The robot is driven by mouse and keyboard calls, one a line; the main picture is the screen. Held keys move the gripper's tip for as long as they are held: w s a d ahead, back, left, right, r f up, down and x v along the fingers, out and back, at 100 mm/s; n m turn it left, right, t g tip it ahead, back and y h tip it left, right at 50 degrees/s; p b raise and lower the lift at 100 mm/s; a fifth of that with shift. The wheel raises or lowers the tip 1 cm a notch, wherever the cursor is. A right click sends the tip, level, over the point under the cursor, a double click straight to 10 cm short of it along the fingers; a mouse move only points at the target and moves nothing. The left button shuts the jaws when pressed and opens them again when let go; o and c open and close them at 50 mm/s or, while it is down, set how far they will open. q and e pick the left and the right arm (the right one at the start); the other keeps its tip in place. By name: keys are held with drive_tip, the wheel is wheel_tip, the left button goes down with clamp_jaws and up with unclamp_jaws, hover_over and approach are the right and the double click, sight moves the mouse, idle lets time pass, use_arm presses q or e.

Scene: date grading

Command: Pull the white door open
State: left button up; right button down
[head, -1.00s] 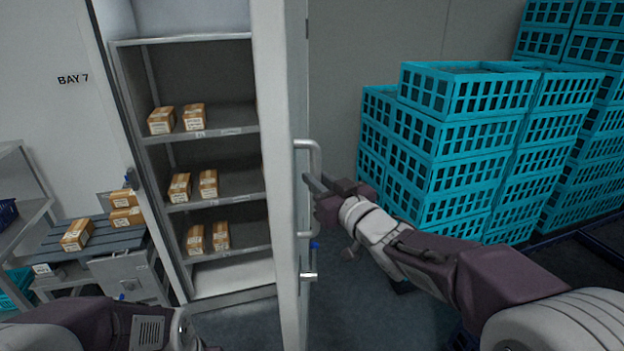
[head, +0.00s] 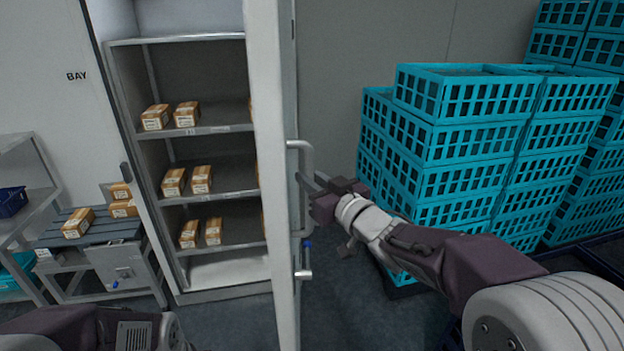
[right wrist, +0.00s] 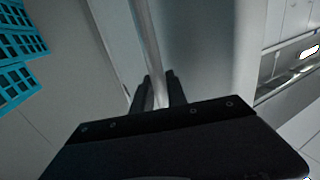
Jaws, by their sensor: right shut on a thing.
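The white door (head: 269,170) stands open, seen nearly edge-on in the head view, with shelves showing to its left. Its pale vertical bar handle (head: 307,165) is on the door's right-hand face. My right gripper (head: 306,182) reaches in from the right and is shut on the handle. In the right wrist view the handle (right wrist: 150,45) runs down between the two dark fingers (right wrist: 160,90), with the door face (right wrist: 205,50) behind it. Of my left arm only a dark link shows at the bottom left; its gripper is out of view.
Shelves (head: 205,130) hold several small boxes. Turquoise crates (head: 465,95) are stacked high at the right, close behind my right arm. A grey bench (head: 95,240) with boxes stands at the left. Some dark floor (head: 345,310) is free right of the door.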

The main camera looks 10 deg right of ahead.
drive_tip(key=c, duration=1.3)
unclamp_jaws()
drive_tip(key=shift+w+r, duration=0.1)
drive_tip(key=shift+r, duration=0.25)
drive_tip(key=shift+w+f, duration=0.2)
drive_tip(key=shift+f, duration=0.05)
drive_tip(key=v, duration=0.9)
